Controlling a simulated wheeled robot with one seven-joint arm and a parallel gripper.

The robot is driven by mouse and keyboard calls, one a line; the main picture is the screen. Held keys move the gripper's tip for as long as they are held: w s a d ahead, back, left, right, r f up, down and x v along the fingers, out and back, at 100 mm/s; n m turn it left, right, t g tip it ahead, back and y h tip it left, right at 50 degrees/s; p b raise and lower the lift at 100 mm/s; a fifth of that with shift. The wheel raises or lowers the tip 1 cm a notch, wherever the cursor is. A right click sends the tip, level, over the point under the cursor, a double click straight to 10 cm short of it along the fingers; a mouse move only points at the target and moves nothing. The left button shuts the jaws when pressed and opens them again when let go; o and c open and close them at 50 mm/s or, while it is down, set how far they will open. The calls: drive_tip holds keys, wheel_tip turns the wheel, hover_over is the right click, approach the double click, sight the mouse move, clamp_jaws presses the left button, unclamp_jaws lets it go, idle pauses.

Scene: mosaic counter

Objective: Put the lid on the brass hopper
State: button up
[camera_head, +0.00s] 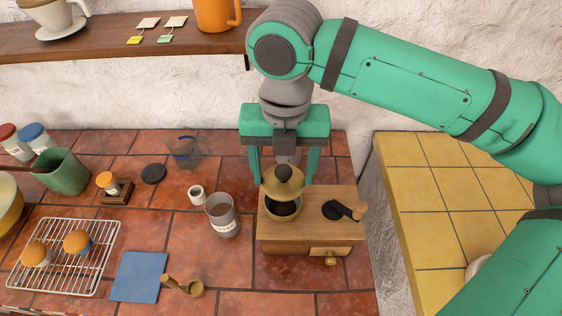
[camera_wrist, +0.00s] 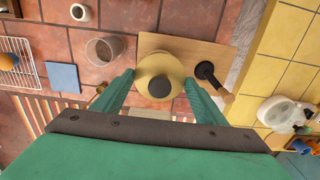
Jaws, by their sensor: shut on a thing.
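A brass lid (camera_head: 284,183) with a dark round knob is held between the fingers of my gripper (camera_head: 285,170). In the head view it hangs over the rear part of the brass hopper (camera_head: 270,212), whose open front still shows dark contents. The hopper stands on a wooden grinder box (camera_head: 325,225). In the wrist view the lid (camera_wrist: 158,80) sits between the two green fingertips (camera_wrist: 160,84) and hides the hopper beneath. Whether the lid touches the hopper rim I cannot tell.
A black crank (camera_head: 337,210) with a wooden knob lies on the box, right of the hopper. A grey cup (camera_head: 222,215) stands close left of the box. A blue cloth (camera_head: 138,276), wire rack (camera_head: 70,256) and small brass scoop (camera_head: 190,287) lie farther left. A shelf (camera_head: 130,36) runs above.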

drive_tip(key=shift+s+f, duration=0.25)
drive_tip(key=shift+f, duration=2.2)
drive_tip(key=shift+a+f, duration=0.1)
drive_tip(key=shift+f, duration=0.4)
idle(0.5)
drive_tip(key=o, duration=1.5)
drive_tip(key=shift+c, duration=0.2)
drive_tip(key=shift+r, duration=0.1)
drive_tip(key=shift+r, duration=3.45)
